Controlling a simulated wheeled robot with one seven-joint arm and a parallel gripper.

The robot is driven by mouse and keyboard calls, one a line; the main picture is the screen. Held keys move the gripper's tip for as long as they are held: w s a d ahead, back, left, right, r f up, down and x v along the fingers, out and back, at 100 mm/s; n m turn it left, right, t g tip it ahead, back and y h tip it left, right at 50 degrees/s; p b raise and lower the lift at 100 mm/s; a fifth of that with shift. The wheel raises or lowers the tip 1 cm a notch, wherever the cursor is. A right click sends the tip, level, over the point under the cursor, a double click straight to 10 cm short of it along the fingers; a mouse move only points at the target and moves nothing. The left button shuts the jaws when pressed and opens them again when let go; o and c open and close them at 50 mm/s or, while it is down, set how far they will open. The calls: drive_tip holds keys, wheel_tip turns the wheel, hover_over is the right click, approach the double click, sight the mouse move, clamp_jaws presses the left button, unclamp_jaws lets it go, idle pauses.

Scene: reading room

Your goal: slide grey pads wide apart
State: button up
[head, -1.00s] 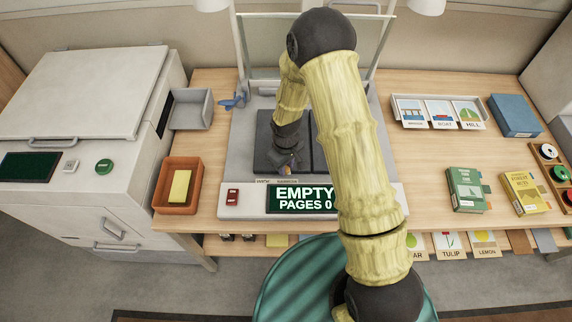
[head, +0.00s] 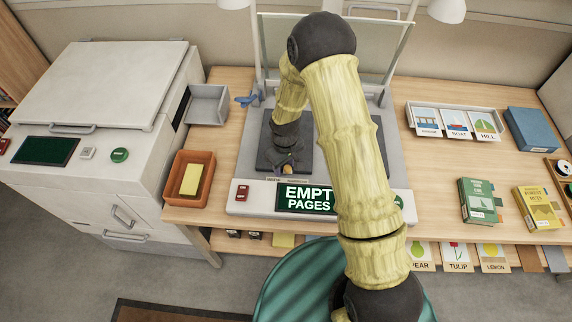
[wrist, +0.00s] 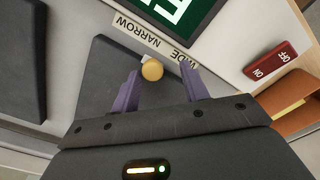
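Two dark grey pads lie on the light grey cradle. The left pad (head: 268,150) is under my gripper, and the right pad (head: 380,140) is mostly hidden behind my arm. In the wrist view both pads show, the nearer one (wrist: 97,75) and the other (wrist: 20,65), with a light grey gap between them. A round orange-yellow knob (wrist: 152,70) sits by the NARROW/WIDE label (wrist: 157,42), towards the WIDE word. My gripper (wrist: 160,76) is open, its purple fingers on either side of the knob. I cannot tell whether the left finger touches it.
A display (head: 305,199) and a red switch (head: 242,193) are on the cradle's front. An orange bin (head: 190,180) with a yellow block and a grey tray (head: 208,105) stand left. Picture cards (head: 455,122) and books (head: 480,200) are on the right.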

drive_tip(key=shift+w+d, duration=0.15)
drive_tip(key=shift+d, duration=0.1)
wheel_tip(320, 180, up, 17)
drive_tip(key=b, duration=0.1)
drive_tip(key=shift+r+b, duration=0.15)
drive_tip(key=shift+b, duration=0.2)
idle(0.5)
drive_tip(key=s+d+r+m+t, duration=0.2)
drive_tip(key=s+d+r+m, duration=0.2)
drive_tip(key=s+d, duration=0.9)
drive_tip(key=s+m, duration=0.1)
drive_tip(key=m, duration=0.2)
drive_tip(key=shift+s+m+t, duration=0.2)
drive_tip(key=shift+m+t, duration=0.1)
drive_tip(key=shift+m, duration=0.1)
drive_tip(key=shift+r, duration=0.1)
